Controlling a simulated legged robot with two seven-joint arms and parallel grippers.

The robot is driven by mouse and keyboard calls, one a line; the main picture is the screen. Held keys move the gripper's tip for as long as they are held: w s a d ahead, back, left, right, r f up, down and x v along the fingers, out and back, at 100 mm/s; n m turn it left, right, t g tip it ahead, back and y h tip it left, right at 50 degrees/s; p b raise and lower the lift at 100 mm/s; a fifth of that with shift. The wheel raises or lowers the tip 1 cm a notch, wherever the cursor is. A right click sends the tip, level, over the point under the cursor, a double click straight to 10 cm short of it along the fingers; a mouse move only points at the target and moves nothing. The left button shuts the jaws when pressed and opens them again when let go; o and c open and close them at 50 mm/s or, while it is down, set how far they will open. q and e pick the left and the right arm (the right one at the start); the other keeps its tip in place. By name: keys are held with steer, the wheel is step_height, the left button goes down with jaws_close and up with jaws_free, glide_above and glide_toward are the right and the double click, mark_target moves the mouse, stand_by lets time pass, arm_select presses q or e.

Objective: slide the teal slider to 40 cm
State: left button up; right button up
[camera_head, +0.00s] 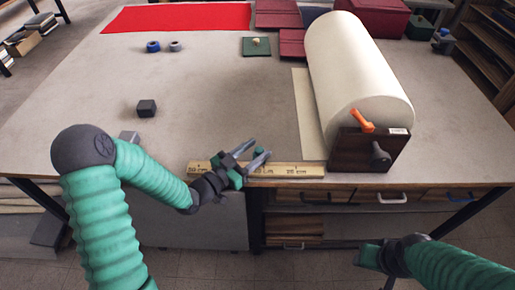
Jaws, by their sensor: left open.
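A wooden ruler (300,170) lies along the table's front edge, with dark centimetre marks too small to read surely. A small teal piece, apparently the teal slider (259,151), shows between the fingertips of my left gripper (258,149). The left gripper is open over the ruler's middle, its fingers pointing right and away. I cannot tell whether the fingers touch the slider. The gripper hides part of the ruler and the slider's lower part. My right gripper (369,256) is low at the right, off the table's front edge; its jaws are unclear.
A large cream roll (355,75) on a dark wooden stand (362,151) with an orange handle (362,120) stands right of the ruler. Red cloth (180,18) is at the back. The table's middle is clear.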

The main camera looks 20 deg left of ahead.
arm_select(q)
steer(key=shift+w+d, duration=0.3)
steer(key=shift+d+r, duration=0.2)
steer(key=shift+d, duration=0.15)
steer(key=shift+a+f, duration=0.1)
steer(key=shift+a, duration=0.1)
jaws_close()
stand_by(0.8)
